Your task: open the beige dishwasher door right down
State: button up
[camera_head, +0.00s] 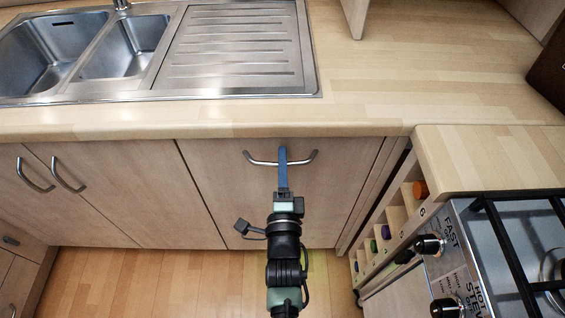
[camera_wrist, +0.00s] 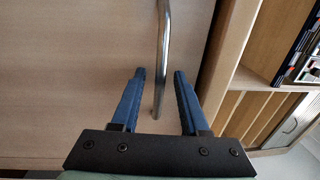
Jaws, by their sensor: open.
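The beige dishwasher door (camera_head: 225,190) is a wood-toned front panel under the counter, upright and shut. Its curved silver bar handle (camera_head: 258,162) runs across near the top. My gripper (camera_head: 282,152) reaches the middle of this handle. In the wrist view the handle (camera_wrist: 164,45) runs between the two blue fingers of my gripper (camera_wrist: 159,73), with a gap on each side. The jaws are open, one finger on either side of the bar. The door (camera_wrist: 70,70) fills the left of the wrist view.
The wooden counter (camera_head: 390,75) with the steel sink (camera_head: 310,95) overhangs above the door. Cupboard doors (camera_head: 90,190) stand at left. A narrow rack with bottles (camera_head: 385,232) and the cooker (camera_head: 460,225) stand close at right. The floor (camera_head: 150,285) below is clear.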

grip_shut()
dwell(1.4)
